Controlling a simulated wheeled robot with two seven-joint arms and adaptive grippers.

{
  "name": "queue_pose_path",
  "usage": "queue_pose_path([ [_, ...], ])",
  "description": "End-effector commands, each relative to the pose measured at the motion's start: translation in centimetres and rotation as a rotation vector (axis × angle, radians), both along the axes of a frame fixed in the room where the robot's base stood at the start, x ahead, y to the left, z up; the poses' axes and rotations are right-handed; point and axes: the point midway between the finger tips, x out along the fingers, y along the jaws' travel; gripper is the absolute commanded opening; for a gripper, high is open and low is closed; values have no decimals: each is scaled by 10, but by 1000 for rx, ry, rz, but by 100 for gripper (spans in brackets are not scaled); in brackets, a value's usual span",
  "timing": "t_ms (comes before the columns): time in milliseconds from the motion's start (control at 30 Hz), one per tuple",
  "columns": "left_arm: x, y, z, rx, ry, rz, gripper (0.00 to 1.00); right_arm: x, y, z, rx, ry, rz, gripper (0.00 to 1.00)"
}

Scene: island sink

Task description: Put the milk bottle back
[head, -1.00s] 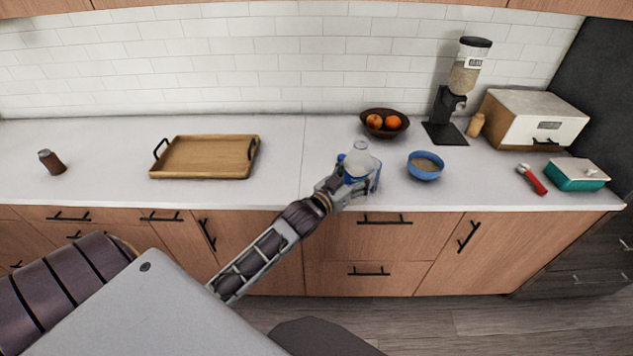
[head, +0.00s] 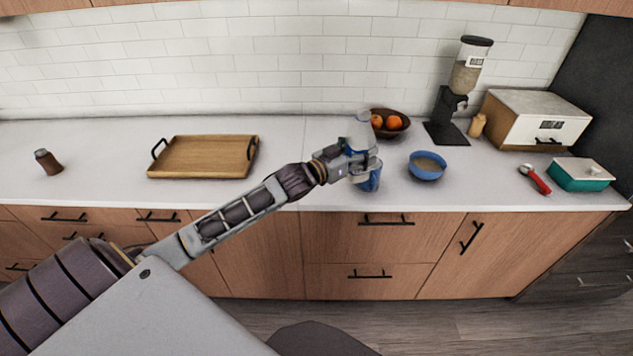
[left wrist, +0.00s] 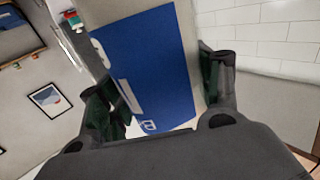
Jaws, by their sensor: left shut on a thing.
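The milk bottle (head: 361,130) is translucent white with a blue label. It is in my left gripper (head: 362,160), above the counter near its front edge. In the left wrist view the bottle, with its large blue label (left wrist: 150,70), fills the space between the two dark fingers, which are shut on it from both sides. The gripper hides part of the bottle in the head view. A blue cup-like thing (head: 370,178) shows just below the gripper; I cannot tell whether they touch. My right gripper is not in view.
A blue bowl (head: 427,170) stands right of the gripper and a brown fruit bowl (head: 400,132) behind it. A dispenser (head: 452,105), a bread box (head: 535,120) and a teal container (head: 580,174) stand farther right. A wooden tray (head: 203,157) lies left. Counter between tray and gripper is clear.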

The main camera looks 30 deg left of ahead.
Motion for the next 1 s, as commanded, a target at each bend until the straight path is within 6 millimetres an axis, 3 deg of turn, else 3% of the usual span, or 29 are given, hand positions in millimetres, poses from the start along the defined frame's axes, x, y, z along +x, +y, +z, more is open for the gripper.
queue_pose_path([
  [567,19,31,15,5,-1,-76,40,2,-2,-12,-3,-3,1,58],
  [1000,30,68,23,6,-1,-127,40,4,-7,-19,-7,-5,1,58],
])
